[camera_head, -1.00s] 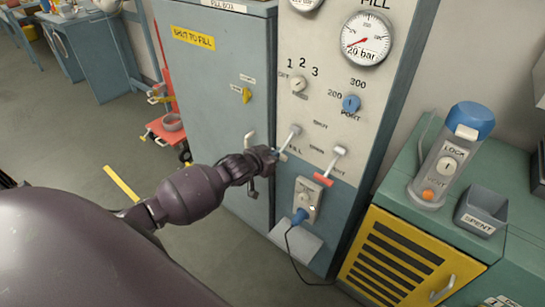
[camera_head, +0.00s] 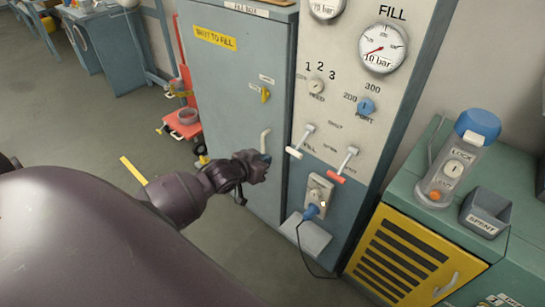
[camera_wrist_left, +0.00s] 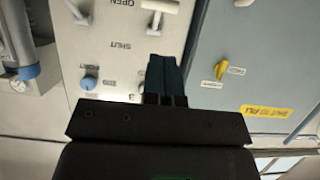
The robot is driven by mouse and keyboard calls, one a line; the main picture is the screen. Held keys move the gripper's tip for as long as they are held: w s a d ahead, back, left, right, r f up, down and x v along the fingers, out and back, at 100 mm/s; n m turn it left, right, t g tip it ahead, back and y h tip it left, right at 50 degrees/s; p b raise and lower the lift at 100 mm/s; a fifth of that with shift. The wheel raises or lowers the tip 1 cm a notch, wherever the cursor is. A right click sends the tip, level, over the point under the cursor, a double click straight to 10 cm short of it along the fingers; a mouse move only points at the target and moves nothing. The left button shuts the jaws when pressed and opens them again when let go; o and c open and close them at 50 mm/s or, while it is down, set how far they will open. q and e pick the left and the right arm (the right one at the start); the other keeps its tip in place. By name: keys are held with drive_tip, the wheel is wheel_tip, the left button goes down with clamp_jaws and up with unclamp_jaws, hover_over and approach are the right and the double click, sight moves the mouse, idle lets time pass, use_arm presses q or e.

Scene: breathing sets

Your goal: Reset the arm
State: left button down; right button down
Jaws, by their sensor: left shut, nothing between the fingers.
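My left gripper (camera_head: 262,166) is shut and empty in front of the blue-grey cabinet, to the left of the fill panel (camera_head: 350,110). It also shows in the left wrist view (camera_wrist_left: 165,75), its dark fingers together in front of the panel's edge. The white-handled fill lever (camera_head: 300,141) and the red-handled lever (camera_head: 343,164) stand to its right, apart from it. My right gripper is not in view.
The cabinet's door handle (camera_head: 265,141) is close to my gripper. A blue plug (camera_head: 311,212) with a cable sits low on the panel. A bottle-like device (camera_head: 458,160) and a spent bin (camera_head: 486,212) stand on the green counter at right. Open floor lies at left.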

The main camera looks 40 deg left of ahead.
use_arm(q)
drive_tip(key=shift+s+r, duration=0.2)
drive_tip(key=shift+s, duration=0.3)
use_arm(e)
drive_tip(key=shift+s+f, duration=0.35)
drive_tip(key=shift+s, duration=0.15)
